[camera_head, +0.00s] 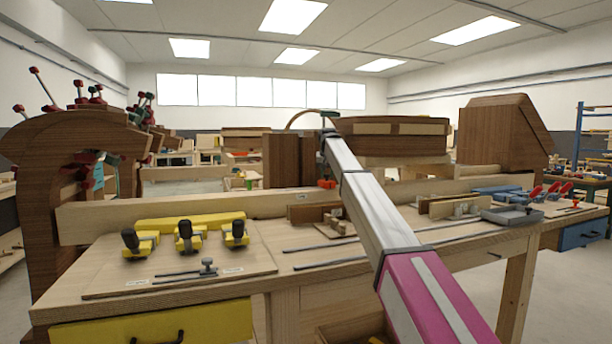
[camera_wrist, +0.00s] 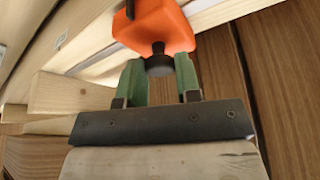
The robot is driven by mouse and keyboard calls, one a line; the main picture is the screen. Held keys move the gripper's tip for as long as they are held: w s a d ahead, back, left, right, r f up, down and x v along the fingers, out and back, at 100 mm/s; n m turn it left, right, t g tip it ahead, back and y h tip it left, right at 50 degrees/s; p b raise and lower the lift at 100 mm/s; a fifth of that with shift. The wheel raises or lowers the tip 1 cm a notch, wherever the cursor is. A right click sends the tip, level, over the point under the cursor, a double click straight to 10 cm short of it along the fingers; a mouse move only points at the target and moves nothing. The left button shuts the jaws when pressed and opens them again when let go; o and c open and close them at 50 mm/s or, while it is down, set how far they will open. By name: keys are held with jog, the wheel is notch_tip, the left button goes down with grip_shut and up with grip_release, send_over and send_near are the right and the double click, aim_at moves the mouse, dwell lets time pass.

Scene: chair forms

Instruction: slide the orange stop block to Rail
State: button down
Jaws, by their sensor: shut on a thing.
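The orange stop block (camera_wrist: 158,27) sits at the top of the wrist view, against a pale wooden rail (camera_wrist: 95,50), with a dark knob (camera_wrist: 159,62) on its near side. My gripper (camera_wrist: 160,75) has its two green fingers on either side of that knob and is shut on it. In the head view the orange block (camera_head: 327,183) is a small patch beside my arm, at the back of the bench. My arm hides much of the area around it, and the gripper itself cannot be made out there. No label reading Rail is legible.
The bench top (camera_head: 110,290) carries yellow clamps (camera_head: 187,236) with black knobs at left. A grey tray (camera_head: 512,216) lies at right. Dark wooden forms (camera_head: 505,130) stand behind the bench. A brown panel (camera_wrist: 285,70) is close to the gripper's right in the wrist view.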

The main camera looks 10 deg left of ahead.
jog(key=w+d, duration=0.2)
jog(key=d, duration=0.2)
jog(key=w+d, duration=0.3)
jog(key=d, duration=0.1)
jog(key=w+d, duration=0.2)
jog(key=d, duration=0.2)
jog(key=shift+w+d, duration=0.3)
jog(key=shift+w, duration=0.05)
jog(key=c, duration=0.8)
grip_release()
jog(key=shift+r, duration=0.15)
jog(key=v, duration=1)
jog(key=shift+s+r, duration=0.2)
jog(key=shift+s+d, duration=0.1)
